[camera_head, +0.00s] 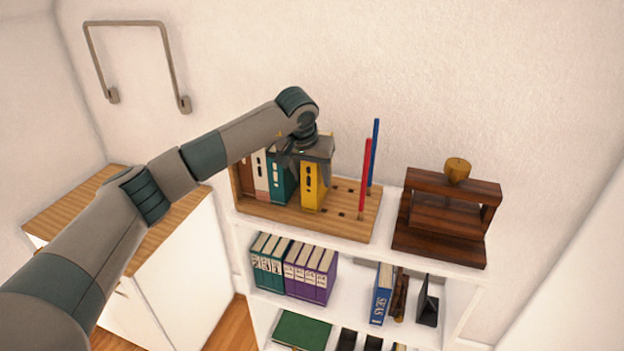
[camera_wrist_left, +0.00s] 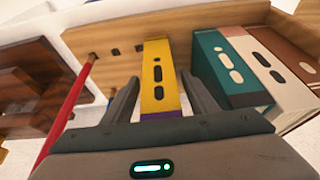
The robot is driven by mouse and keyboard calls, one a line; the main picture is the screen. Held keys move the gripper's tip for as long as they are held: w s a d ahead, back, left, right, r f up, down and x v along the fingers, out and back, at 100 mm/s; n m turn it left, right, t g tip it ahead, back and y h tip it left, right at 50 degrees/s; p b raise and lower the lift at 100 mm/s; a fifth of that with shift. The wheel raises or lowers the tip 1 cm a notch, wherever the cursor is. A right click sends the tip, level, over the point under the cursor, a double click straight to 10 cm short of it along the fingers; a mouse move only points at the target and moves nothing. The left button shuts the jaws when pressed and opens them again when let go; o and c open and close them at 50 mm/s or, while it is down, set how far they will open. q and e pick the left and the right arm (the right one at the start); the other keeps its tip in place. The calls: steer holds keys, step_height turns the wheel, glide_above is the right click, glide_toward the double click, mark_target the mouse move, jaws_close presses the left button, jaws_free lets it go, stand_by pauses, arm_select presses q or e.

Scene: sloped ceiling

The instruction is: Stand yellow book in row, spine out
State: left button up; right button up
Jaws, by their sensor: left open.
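The yellow book (camera_head: 313,184) stands upright on the wooden rack (camera_head: 352,222) on the top shelf, its marked spine facing outward. It is to the right of the teal book (camera_head: 281,178) in the head view, with a narrow gap between them. My left gripper (camera_head: 306,152) is over the yellow book. In the left wrist view the yellow book (camera_wrist_left: 160,78) lies between the two open fingers, one on each side, with the teal book (camera_wrist_left: 228,72) beyond one finger. Whether the fingers touch it I cannot tell. My right gripper is not in view.
A red rod (camera_head: 365,178) and a blue rod (camera_head: 375,155) rise from the rack to the right of the books. A dark wooden stand (camera_head: 440,245) with a yellow-brown object (camera_head: 457,170) is farther right. Lower shelves hold more books, including purple ones (camera_head: 318,278).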

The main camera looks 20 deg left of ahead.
arm_select(q)
steer(key=shift+b+v, duration=1.45)
steer(key=shift+v, duration=3.9)
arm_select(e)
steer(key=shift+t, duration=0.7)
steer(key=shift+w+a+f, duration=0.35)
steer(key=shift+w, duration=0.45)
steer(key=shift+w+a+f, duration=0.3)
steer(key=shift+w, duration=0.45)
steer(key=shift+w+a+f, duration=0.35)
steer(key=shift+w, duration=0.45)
